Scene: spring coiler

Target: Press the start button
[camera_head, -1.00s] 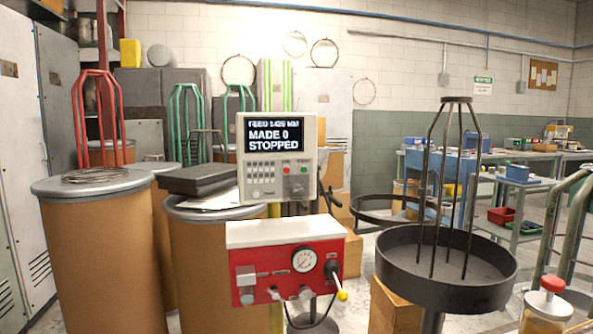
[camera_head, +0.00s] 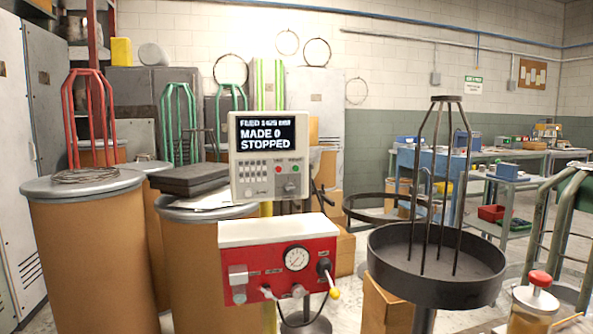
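A pale control panel (camera_head: 248,180) stands near the middle of the head view, facing me. Its screen (camera_head: 265,132) reads MADE 0 and STOPPED, with a FEED line above that is hard to read. The lettering beside the buttons is too small to read, so I cannot tell which one is labelled start. Neither of my grippers is in view.
A red box with a gauge (camera_head: 296,258) and lever sits below the panel. Large brown drums (camera_head: 93,260) stand at left. A dark round pan with an upright rod frame (camera_head: 430,289) stands at right.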

